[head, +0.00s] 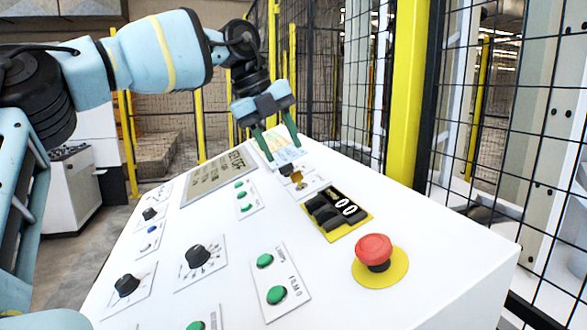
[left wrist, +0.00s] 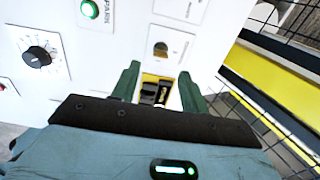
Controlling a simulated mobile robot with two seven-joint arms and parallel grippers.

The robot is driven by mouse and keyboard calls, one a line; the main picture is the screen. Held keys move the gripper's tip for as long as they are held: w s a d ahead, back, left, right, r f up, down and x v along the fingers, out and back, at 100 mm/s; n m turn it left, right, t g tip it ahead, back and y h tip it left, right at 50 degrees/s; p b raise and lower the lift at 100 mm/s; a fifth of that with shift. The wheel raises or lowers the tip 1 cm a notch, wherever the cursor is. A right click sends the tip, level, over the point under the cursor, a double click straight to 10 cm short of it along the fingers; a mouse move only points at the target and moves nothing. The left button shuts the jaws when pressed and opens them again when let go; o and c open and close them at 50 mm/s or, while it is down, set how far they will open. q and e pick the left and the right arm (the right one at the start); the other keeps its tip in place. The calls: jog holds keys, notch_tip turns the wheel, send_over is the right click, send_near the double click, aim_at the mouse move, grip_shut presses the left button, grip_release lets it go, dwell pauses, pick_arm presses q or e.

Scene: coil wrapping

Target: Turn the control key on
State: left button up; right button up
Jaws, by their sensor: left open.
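The control key (head: 287,169) looks like a small black piece at a brass part on a white label plate (head: 308,187), on the far right of the sloping white panel (head: 410,285). In the left wrist view a brass, partly round part (left wrist: 160,48) shows on a white plate just beyond my fingertips. My left gripper (head: 277,147) has its green fingers apart, with nothing between them. It hangs over the panel's far end, close to the key in the head view; its exact height is unclear. My right gripper is not in view.
Black switches (head: 334,210) sit on a yellow plate nearer than the key. A red emergency button (head: 374,250) is at the near right. Black dials (head: 198,256) and green buttons (head: 265,260) fill the panel's left. A yellow post (head: 407,90) and mesh fence stand behind.

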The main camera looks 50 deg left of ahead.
aim_at(297, 180)
pick_arm(q)
jog(key=shift+x, duration=3.1)
jog(key=shift+w, duration=0.1)
grip_shut()
